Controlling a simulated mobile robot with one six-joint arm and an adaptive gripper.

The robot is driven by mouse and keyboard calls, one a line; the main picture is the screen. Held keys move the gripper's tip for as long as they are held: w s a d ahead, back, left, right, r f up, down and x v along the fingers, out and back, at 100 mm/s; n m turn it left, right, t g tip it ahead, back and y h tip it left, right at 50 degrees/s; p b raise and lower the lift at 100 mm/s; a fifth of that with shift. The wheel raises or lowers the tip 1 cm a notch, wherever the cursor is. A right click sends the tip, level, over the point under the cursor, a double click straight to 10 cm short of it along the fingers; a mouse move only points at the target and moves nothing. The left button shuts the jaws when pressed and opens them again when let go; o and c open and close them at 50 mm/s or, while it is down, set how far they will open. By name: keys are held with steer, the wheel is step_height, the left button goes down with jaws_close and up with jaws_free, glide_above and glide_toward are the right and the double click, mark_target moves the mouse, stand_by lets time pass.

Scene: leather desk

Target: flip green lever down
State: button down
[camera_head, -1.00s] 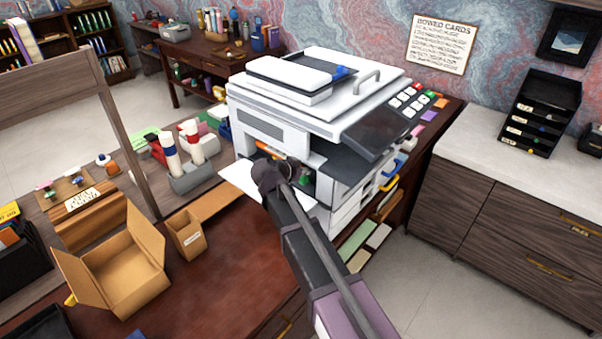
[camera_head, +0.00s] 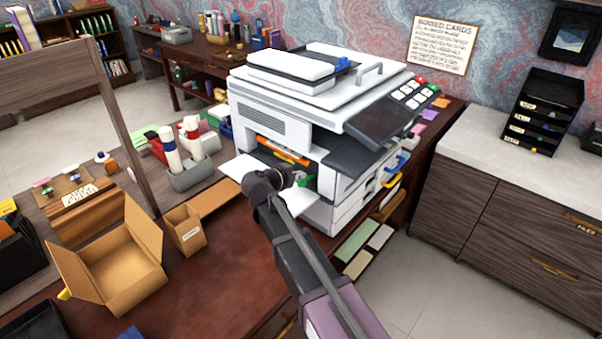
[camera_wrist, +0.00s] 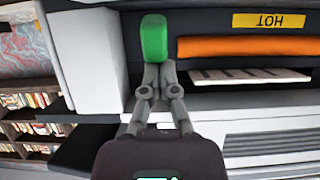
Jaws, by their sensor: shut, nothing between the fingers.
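The green lever (camera_wrist: 154,38) is a rounded upright block inside the printer's open front bay, in the wrist view. A small bit of green (camera_head: 303,180) shows in the head view beside my gripper, mostly hidden. My gripper (camera_wrist: 158,70) is shut, its two fingertips together and empty. In the wrist view the tips reach the near end of the lever; I cannot tell whether they touch it. In the head view my gripper (camera_head: 282,178) is at the bay's opening.
The white printer (camera_head: 268,112) stands on the desk. An orange bar (camera_wrist: 245,46) lies beside the lever, near a yellow HOT label (camera_wrist: 268,20). An open cardboard box (camera_head: 115,275) and a bottle holder (camera_head: 195,172) stand left. The brown desk top (camera_head: 215,290) is clear in front.

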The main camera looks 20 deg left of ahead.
steer(key=shift+s+f+b, duration=0.2)
steer(key=shift+f+b, duration=0.2)
steer(key=shift+f, duration=0.2)
steer(key=shift+s+f, duration=0.15)
steer(key=shift+s, duration=0.05)
